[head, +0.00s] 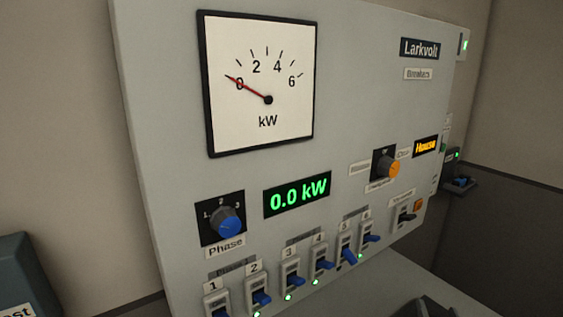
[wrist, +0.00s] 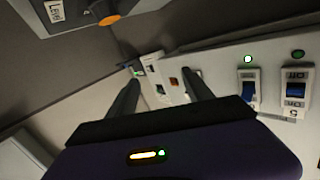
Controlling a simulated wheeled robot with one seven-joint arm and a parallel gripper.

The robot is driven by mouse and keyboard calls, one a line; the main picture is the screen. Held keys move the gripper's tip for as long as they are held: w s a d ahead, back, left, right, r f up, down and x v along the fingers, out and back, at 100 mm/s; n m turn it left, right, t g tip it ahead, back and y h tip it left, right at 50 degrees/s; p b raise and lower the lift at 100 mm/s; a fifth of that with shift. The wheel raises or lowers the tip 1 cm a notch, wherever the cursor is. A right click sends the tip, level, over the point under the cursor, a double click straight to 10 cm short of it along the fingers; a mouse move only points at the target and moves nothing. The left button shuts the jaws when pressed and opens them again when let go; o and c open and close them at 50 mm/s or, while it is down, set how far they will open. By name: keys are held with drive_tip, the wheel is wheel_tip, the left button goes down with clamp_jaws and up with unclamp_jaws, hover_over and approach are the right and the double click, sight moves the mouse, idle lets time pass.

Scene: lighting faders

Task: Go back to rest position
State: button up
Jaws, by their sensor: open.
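My gripper (wrist: 161,82) shows in the wrist view with its two dark fingers apart and nothing between them. The fingers point toward the far end of a pale panel, and I cannot tell their exact distance from it. In the head view the grey Larkvolt panel (head: 360,110) fills the middle. It bears numbered breakers with blue levers, such as breaker 5 (head: 347,256), with green lights below several of them. A dark shape at the head view's bottom edge may be part of my arm; the gripper's fingers are not clear there.
In the wrist view, breakers (wrist: 294,90) stand right of the fingers.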

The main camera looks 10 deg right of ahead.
drive_tip(key=s+a+r+n+t+y, duration=0.3)
drive_tip(key=s+a+n+y, duration=0.35)
drive_tip(key=s+a, duration=1.45)
drive_tip(key=s+a+f+g, duration=0.1)
drive_tip(key=s+a, duration=0.1)
drive_tip(key=s, duration=0.4)
drive_tip(key=s+a+f+g+y, duration=0.1)
drive_tip(key=s+a+g, duration=0.1)
drive_tip(key=s, duration=0.5)
drive_tip(key=shift+a+n, duration=0.45)
drive_tip(key=shift+a, duration=0.15)
